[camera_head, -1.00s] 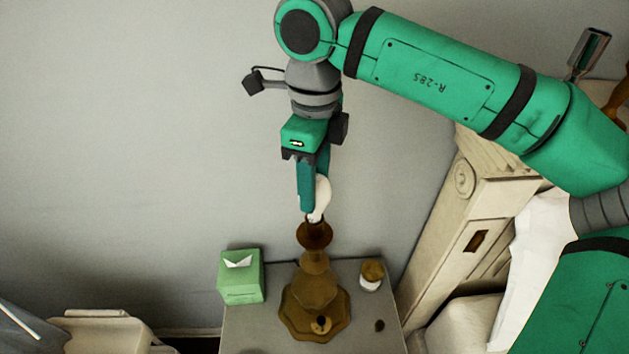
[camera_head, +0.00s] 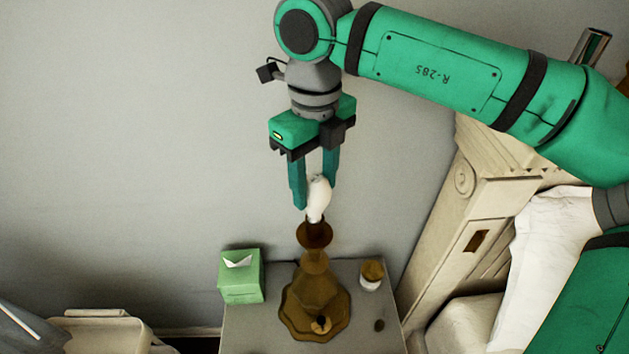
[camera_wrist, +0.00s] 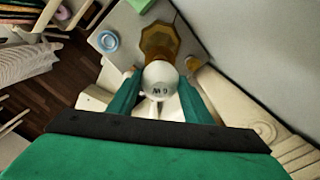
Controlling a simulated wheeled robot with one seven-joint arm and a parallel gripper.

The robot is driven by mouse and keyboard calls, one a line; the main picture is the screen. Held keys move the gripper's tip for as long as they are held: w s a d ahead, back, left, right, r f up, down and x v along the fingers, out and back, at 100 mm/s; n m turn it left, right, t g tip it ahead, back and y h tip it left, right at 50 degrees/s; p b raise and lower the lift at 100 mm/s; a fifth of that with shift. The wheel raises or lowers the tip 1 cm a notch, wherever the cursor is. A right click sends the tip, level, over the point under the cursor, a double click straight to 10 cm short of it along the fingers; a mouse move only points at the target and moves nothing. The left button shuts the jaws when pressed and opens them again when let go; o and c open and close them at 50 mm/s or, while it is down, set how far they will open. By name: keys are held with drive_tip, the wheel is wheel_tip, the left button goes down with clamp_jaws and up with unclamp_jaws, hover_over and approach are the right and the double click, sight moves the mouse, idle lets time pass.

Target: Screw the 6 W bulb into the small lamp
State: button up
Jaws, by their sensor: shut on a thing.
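The white 6 W bulb (camera_head: 319,191) is upright between the fingers of my gripper (camera_head: 315,190), which is shut on it. In the wrist view the bulb (camera_wrist: 160,80) shows a printed mark that reads upside down as 6 W. The small lamp (camera_head: 315,292) is brown, with a wide scalloped base and a flared cup at its top, and stands on the bedside table (camera_head: 250,325). The bulb's lower end is at the lamp's top cup. Whether its thread is engaged in the socket is hidden from view.
A green tissue box (camera_head: 241,278) stands left of the lamp. A small jar with a brown lid (camera_head: 371,275) stands to the right, near a small dark round thing (camera_head: 379,325). The carved bed frame (camera_head: 470,210) is at the right, and the wall is behind.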

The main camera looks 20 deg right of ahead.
drive_tip(key=shift+m, duration=1.7)
drive_tip(key=shift+m, duration=1.7)
drive_tip(key=shift+m, duration=1.7)
